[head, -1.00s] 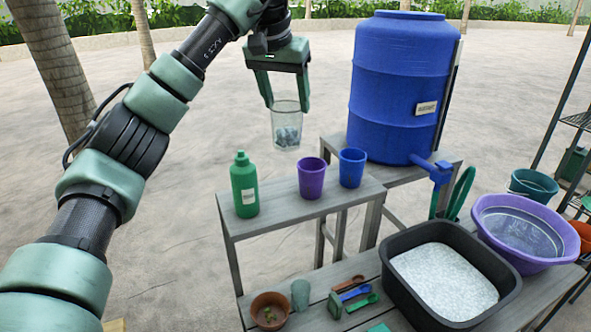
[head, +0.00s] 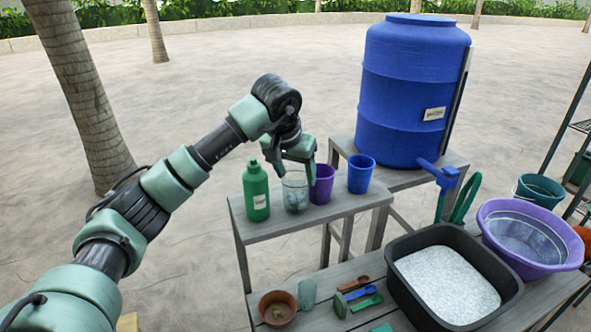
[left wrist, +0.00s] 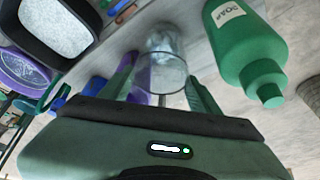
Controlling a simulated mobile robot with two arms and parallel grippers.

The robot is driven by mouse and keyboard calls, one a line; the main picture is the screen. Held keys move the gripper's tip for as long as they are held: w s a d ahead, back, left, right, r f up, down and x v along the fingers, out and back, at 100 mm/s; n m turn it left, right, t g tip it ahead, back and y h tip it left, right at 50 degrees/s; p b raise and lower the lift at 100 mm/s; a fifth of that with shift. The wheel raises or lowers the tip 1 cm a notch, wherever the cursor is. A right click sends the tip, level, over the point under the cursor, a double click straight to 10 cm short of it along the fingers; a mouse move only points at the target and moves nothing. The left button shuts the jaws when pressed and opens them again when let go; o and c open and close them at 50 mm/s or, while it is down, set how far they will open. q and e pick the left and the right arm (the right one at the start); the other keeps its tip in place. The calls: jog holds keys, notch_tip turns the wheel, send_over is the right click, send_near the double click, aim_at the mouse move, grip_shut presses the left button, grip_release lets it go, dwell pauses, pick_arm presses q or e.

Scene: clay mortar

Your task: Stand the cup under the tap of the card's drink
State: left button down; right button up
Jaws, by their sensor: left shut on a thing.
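My left gripper (head: 291,174) is shut on a clear cup (head: 296,196) with grey-blue lumps inside. The cup is upright at the narrow bench top, between the green bottle (head: 256,192) and the purple cup (head: 321,185). I cannot tell whether its base touches the wood. In the left wrist view the clear cup (left wrist: 166,68) sits between the two fingers. A blue barrel (head: 413,90) with a blue tap (head: 440,174) stands at the back right; its small label (head: 434,114) is too small to read. I see no drink card. My right gripper is not in view.
A blue cup (head: 361,174) stands right of the purple one on the narrow bench (head: 345,206). On the lower table are a black tub (head: 399,292) of white grains, a purple basin (head: 487,222), a clay pot (head: 277,309) and small scoops (head: 362,292).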

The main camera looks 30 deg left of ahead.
pick_arm(q)
jog(key=shift+f, duration=0.1)
jog(key=shift+c, duration=1.8)
grip_release()
